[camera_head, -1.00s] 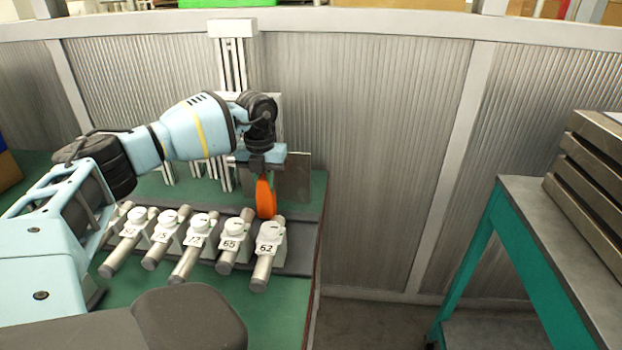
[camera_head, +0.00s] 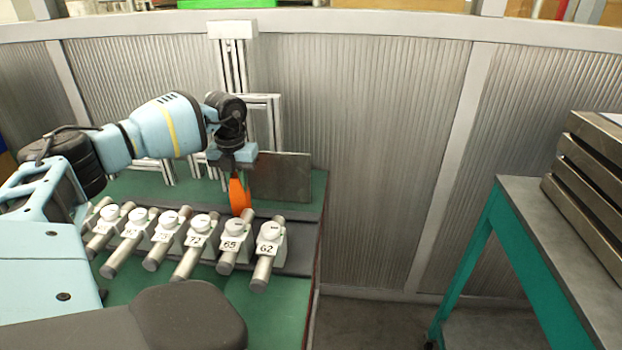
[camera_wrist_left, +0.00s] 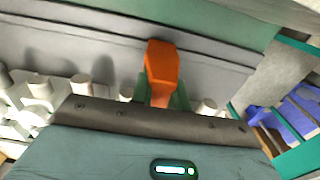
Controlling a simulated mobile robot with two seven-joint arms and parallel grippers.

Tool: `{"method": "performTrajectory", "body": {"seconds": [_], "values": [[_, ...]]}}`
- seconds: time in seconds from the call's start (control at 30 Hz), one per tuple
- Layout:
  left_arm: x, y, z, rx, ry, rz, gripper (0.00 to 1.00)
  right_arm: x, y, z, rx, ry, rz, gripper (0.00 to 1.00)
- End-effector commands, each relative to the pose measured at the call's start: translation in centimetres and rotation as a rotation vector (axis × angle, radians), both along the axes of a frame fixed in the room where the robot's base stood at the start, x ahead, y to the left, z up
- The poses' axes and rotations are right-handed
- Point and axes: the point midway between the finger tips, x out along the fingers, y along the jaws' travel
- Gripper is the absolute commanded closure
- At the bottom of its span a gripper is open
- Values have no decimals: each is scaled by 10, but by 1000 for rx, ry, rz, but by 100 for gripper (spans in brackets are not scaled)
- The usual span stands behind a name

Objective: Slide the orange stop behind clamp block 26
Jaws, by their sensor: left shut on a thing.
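My left gripper (camera_head: 236,166) points down above the bench and is shut on the orange stop (camera_head: 239,196). In the left wrist view, the orange stop (camera_wrist_left: 161,62) stands between the green fingertips (camera_wrist_left: 160,95). In the head view, its lower end is at the grey rail, behind the clamp block marked 65 (camera_head: 231,244); contact with the rail cannot be told. Clamp blocks 62 (camera_head: 270,246) and 72 (camera_head: 197,239) are on either side. More blocks run left, with labels too small to read surely; I cannot make out a 26. My right gripper is not in view.
A dark upright plate (camera_head: 284,178) stands on the green bench behind the rail, right of my gripper. Metal rods stick out forward from the blocks. A teal-framed table (camera_head: 530,205) with stacked metal trays (camera_head: 590,165) is at the right.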

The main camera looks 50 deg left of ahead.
Motion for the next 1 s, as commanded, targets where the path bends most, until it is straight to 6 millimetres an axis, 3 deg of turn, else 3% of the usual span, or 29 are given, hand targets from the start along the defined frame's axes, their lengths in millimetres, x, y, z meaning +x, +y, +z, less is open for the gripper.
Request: {"method": "performTrajectory", "body": {"seconds": [1.0], "values": [[-27, 30, -2, -1, 9, 1, 100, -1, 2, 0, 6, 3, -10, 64]]}}
